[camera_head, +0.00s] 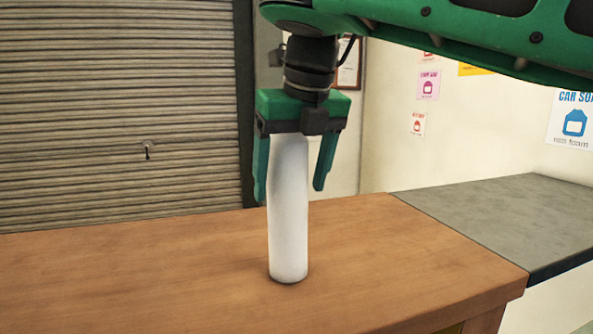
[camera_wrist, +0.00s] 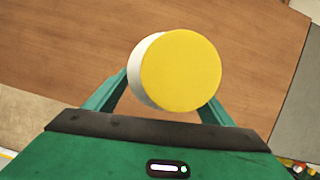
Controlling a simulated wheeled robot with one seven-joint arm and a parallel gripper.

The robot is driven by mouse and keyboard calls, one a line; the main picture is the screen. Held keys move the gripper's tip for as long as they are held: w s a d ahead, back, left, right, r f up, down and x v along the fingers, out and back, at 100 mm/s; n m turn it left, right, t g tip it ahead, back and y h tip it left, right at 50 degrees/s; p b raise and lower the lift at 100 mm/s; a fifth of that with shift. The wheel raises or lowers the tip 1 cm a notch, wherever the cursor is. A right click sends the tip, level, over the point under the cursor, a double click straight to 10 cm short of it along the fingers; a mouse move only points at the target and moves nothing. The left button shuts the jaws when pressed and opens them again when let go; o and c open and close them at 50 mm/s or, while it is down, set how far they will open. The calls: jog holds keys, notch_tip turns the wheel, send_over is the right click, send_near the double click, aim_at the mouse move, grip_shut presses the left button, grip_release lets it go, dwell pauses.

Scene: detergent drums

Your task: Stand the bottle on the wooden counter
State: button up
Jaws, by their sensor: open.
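A tall white bottle (camera_head: 288,215) stands upright on the wooden counter (camera_head: 140,270) in the head view. In the wrist view the yellow top of the bottle (camera_wrist: 182,70) faces the camera, with a little of its white side showing at the left. My gripper (camera_head: 293,190) is above and around the upper part of the bottle, pointing down. Its green fingers are open, one on each side, with gaps between them and the bottle in the head view. The bottle's top is hidden behind the gripper in the head view.
A grey counter (camera_head: 510,215) adjoins the wooden counter at the right. A ribbed roller shutter (camera_head: 115,110) and a pale wall with posters (camera_head: 428,85) stand behind. The wooden counter around the bottle is clear.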

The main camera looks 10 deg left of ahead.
jog(key=shift+r, duration=0.15)
jog(key=v, duration=1.1)
jog(key=shift+r, duration=0.45)
dwell(1.0)
jog(key=w+d+f+n+h, duration=0.15)
jog(key=w+d+f, duration=0.25)
jog(key=d, duration=0.5)
jog(key=w+d+f+n+g, duration=0.15)
jog(key=w+d+f, duration=0.25)
jog(key=d, duration=0.4)
jog(key=w+d+f+n+h, duration=0.15)
jog(key=w+d+f, duration=0.25)
jog(key=d, duration=0.5)
jog(key=s+d+f+n, duration=0.2)
jog(key=d+f+n, duration=0.25)
jog(key=d, duration=0.65)
jog(key=s+d+f+n, duration=0.3)
jog(key=s+d+f, duration=0.2)
jog(key=d+f, duration=0.3)
jog(key=s+d+f+n, duration=0.3)
jog(key=s+f+n, duration=0.1)
jog(key=s+f, duration=0.4)
jog(key=s+d+f+n+g, duration=0.1)
jog(key=s+d+f+n, duration=0.3)
jog(key=s+f, duration=0.4)
jog(key=s+n, duration=0.1)
jog(key=s, duration=0.4)
jog(key=shift+s+n+y, duration=0.3)
jog(key=shift+s, duration=0.05)
